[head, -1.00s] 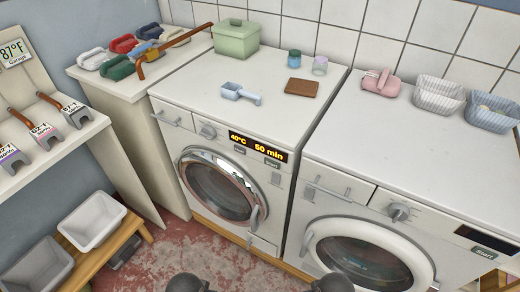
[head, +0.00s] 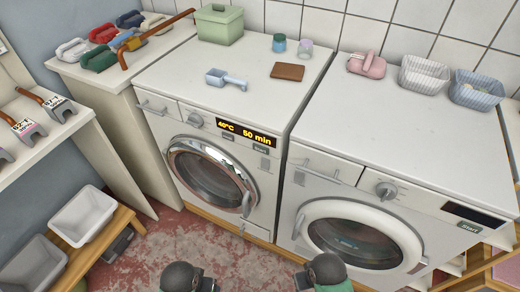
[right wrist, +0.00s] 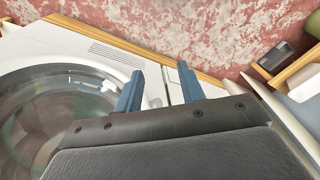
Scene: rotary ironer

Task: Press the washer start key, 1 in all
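The washer on the left (head: 262,92) has a lit display (head: 246,133) reading 40°C and what looks like 50 min. Its small grey start key (head: 261,150) sits just under the display's right part, with another small key (head: 228,137) to its left. Its chrome-ringed door (head: 212,178) looks shut. My right gripper (right wrist: 160,82) shows in the right wrist view with two blue fingers apart and nothing between them. It is near a white machine with a round glass door, clear of the start key as far as I see. My left gripper is out of view.
A second white machine (head: 420,130) stands to the right, with a dark display (head: 473,214) and its own start key (head: 468,229). A blue scoop (head: 226,79), brown block (head: 287,71) and green box (head: 220,25) lie on the left machine.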

